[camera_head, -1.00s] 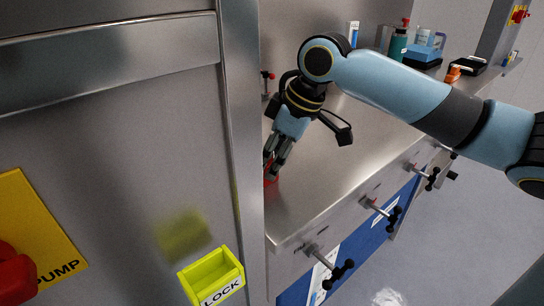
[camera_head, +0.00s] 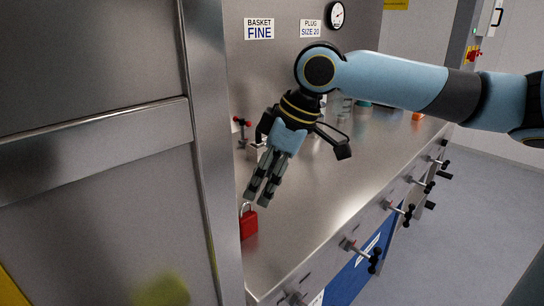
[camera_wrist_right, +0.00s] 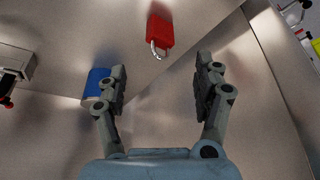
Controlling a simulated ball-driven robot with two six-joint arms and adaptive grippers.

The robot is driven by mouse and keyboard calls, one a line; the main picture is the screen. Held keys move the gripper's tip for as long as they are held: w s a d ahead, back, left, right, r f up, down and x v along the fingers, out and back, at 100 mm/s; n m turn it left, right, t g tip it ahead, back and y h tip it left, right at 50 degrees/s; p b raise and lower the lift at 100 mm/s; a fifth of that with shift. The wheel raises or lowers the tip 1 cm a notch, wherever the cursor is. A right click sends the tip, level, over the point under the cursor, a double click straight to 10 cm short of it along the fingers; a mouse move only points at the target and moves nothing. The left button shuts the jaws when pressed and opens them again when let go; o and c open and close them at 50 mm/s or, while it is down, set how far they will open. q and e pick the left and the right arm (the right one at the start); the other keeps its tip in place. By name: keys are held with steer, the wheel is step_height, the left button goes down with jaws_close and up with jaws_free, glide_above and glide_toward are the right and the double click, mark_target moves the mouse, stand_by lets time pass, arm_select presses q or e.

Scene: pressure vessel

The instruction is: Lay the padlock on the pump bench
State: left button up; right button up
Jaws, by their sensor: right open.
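The red padlock (camera_head: 248,223) with a silver shackle is on the steel pump bench (camera_head: 325,212), near its left end beside the tall steel panel. It also shows in the right wrist view (camera_wrist_right: 160,32), beyond the fingertips. My right gripper (camera_head: 262,194) is above and just right of the padlock in the head view, apart from it. In the right wrist view its two fingers (camera_wrist_right: 160,80) are spread with nothing between them. My left gripper is not in view.
The tall steel panel (camera_head: 95,120) bounds the bench on the left. A valve with red ends (camera_head: 241,130) stands at the back. Black-handled clamps (camera_head: 365,254) line the front edge. The middle of the bench top is clear.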

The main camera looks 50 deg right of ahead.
steer(key=shift+p+v, duration=0.9)
steer(key=shift+v, duration=1.05)
